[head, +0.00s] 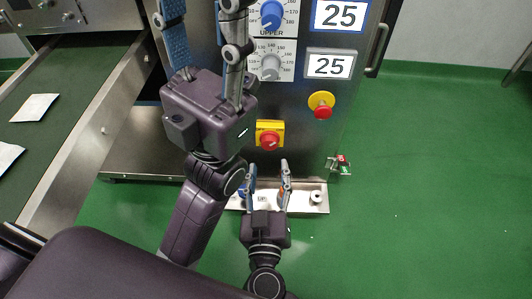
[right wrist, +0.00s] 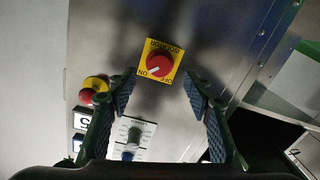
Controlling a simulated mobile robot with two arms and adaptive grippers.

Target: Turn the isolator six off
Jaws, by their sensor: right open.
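The isolator (head: 270,135) is a red knob on a yellow square plate, low on the steel machine panel. In the right wrist view the isolator (right wrist: 160,63) appears upside down, its white pointer mark towards ON. My right gripper (head: 268,168) is open and empty, its fingers below the isolator in the head view. In the right wrist view, the right gripper (right wrist: 158,83) has its fingertips on either side below the plate, apart from it. My left gripper (head: 203,15) is raised higher, fingers spread and empty, tips cut off by the top edge.
A red emergency stop on a yellow base (head: 322,105) sits right of the isolator. Dials (head: 271,65) and displays (head: 330,66) are above. A conveyor (head: 55,95) with teabag packets stands at the left. The green floor (head: 430,190) is clear at the right.

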